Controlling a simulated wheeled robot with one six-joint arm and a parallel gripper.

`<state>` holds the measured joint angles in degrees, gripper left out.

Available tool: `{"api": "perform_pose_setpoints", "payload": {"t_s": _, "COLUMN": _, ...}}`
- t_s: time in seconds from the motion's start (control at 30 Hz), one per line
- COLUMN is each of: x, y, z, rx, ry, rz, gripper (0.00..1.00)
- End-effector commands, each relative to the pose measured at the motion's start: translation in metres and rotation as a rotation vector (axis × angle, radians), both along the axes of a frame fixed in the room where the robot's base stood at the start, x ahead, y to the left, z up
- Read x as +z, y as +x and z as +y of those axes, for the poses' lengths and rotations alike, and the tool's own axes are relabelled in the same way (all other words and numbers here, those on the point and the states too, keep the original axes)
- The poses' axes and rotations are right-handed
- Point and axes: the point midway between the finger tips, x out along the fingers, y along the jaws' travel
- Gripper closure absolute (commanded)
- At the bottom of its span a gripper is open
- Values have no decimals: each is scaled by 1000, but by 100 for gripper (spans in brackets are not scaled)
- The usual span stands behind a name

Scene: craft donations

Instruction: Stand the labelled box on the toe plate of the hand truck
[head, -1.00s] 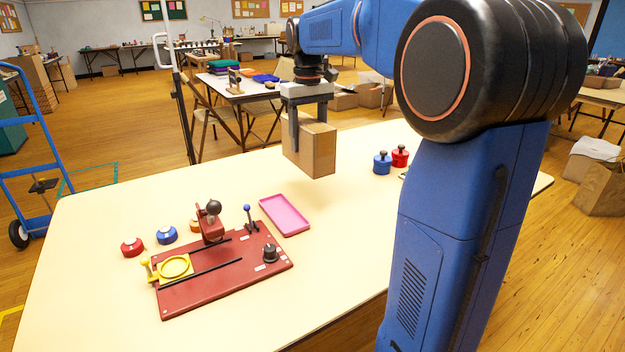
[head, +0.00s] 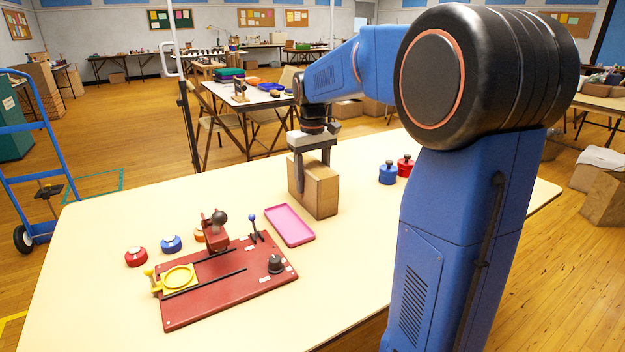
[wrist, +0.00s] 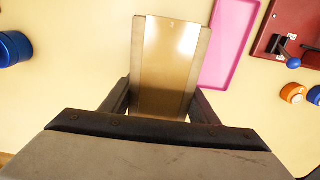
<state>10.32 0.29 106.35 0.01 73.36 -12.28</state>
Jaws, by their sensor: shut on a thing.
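A plain brown cardboard box (head: 318,190) is between the fingers of my gripper (head: 311,172), which is shut on it near the far edge of the long cream table. The box is upright and low over the tabletop; I cannot tell if its base touches. The wrist view shows the box (wrist: 170,60) from above, with a dark finger on each side. No label shows on the faces I can see. The blue hand truck (head: 45,150) stands on the floor beyond the table's left end. Its toe plate cannot be made out clearly.
A pink tray (head: 289,225) lies just left of the box, and a red fixture board (head: 225,290) is nearer. Blue (head: 388,173) and red (head: 405,166) knobbed weights stand to the right. Teal tape (head: 95,185) marks the floor by the truck.

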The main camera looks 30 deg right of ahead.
Motion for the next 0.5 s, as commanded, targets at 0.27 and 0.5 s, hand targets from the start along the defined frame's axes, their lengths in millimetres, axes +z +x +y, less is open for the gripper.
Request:
{"api": "perform_pose_setpoints", "payload": {"t_s": 0.27, "x": 0, "y": 0, "z": 0, "rx": 0, "ry": 0, "rz": -1, "gripper": 84}}
{"api": "perform_pose_setpoints", "payload": {"t_s": 0.5, "x": -2, "y": 0, "z": 0, "rx": 0, "ry": 0, "rz": 0, "gripper": 27}}
